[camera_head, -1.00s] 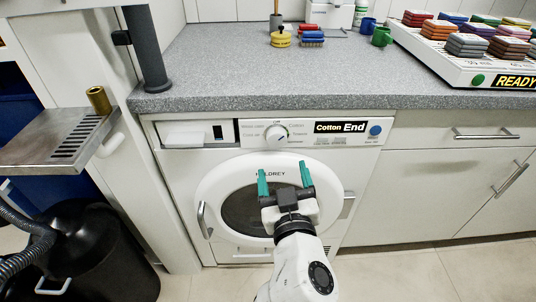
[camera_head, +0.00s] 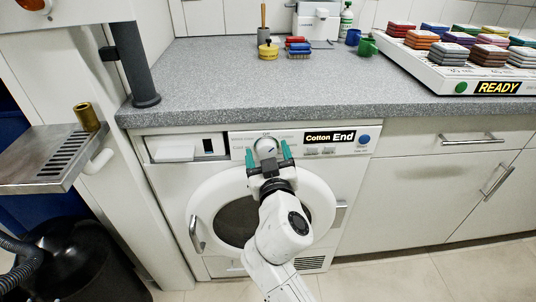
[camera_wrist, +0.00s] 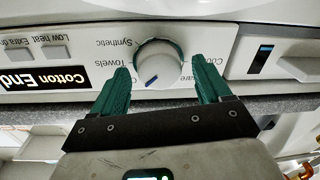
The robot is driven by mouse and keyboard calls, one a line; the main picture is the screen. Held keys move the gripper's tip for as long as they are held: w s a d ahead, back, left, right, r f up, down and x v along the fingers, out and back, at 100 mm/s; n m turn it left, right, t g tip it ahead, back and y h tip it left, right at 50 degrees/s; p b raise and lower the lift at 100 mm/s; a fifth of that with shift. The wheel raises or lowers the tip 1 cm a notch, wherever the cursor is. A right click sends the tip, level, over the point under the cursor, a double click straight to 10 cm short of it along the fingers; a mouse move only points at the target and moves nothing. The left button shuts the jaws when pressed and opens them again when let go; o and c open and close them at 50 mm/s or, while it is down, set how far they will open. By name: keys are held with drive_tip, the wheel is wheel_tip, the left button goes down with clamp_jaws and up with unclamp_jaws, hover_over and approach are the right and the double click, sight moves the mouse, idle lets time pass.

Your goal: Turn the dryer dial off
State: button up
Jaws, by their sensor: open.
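The dryer (camera_head: 182,215) is white with a round door and stands under the grey counter. Its round white dial (camera_head: 266,146) is on the front panel, left of a display reading "Cotton End" (camera_head: 330,136). The dial also shows in the wrist view (camera_wrist: 158,64), with a dark blue pointer mark toward its lower edge, among labels such as "Towels" and "Synthetic". My gripper (camera_head: 267,154) has green fingers, open and empty. In the wrist view the fingers (camera_wrist: 160,80) are spread to either side of the dial's lower part. I cannot tell whether they touch it.
The grey counter (camera_head: 220,80) overhangs just above the panel. A blue round button (camera_head: 363,139) sits right of the display. A metal drip shelf (camera_head: 35,160) with a brass cup (camera_head: 87,116) juts out at left. White cabinets (camera_head: 425,190) stand at right.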

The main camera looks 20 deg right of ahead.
drive_tip(key=shift+c, duration=0.2)
drive_tip(key=c, duration=1)
drive_tip(key=shift+n, duration=0.4)
drive_tip(key=n+p, duration=0.2)
drive_tip(key=n, duration=0.1)
drive_tip(key=shift+a+n+g+p, duration=0.15)
drive_tip(key=shift+n+p, duration=0.3)
drive_tip(key=shift+n, duration=0.75)
drive_tip(key=shift+n+g+p, duration=0.15)
drive_tip(key=shift+n+p, duration=0.25)
drive_tip(key=shift+n, duration=0.8)
drive_tip(key=shift+f, duration=0.1)
drive_tip(key=o, duration=1)
